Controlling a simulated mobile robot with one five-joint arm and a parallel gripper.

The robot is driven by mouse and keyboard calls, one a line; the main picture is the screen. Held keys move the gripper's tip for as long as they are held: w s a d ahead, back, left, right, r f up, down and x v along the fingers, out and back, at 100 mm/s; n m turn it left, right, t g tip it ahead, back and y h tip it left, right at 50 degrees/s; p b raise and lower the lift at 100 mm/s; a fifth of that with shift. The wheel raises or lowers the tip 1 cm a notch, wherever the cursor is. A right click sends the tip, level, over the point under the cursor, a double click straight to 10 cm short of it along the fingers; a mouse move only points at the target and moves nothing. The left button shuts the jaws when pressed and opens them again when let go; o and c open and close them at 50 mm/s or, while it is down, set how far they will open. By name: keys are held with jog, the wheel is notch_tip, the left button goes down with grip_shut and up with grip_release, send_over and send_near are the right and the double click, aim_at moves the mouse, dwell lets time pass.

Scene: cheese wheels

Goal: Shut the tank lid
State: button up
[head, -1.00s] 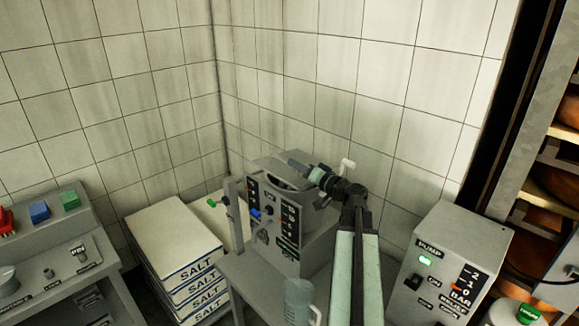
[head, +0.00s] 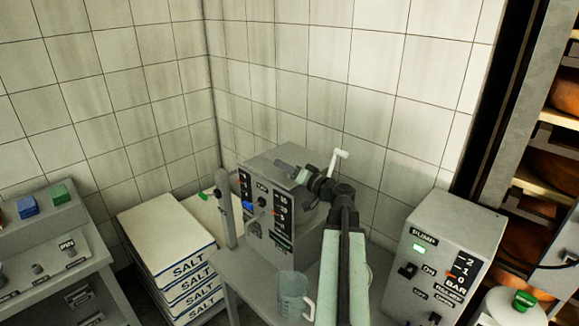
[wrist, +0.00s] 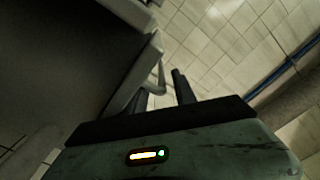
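The tank (head: 268,212) is a grey box with dials and a blue knob on a stand in the head view. Its flat grey top, apparently the lid (head: 272,158), looks level and down on the box. My gripper (head: 285,167) is at the right side of this top, partly hiding it; contact cannot be told. In the wrist view my gripper's two dark fingers (wrist: 161,95) stand apart, with nothing clearly between them. A pale curved bar (wrist: 158,77) shows just beyond them beside a large grey surface.
A white crank-like handle (head: 338,158) rises behind my arm. A grey post (head: 226,210) and a jug (head: 293,297) stand by the tank. Salt sacks (head: 160,243) are stacked at left; a pump box (head: 450,255) stands at right. Tiled walls close the corner.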

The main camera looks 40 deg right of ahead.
jog(key=shift+a+f, duration=0.1)
jog(key=shift+a, duration=0.05)
dwell(0.4)
jog(key=s, duration=0.8)
jog(key=shift+d, duration=0.3)
jog(key=shift+w, duration=0.15)
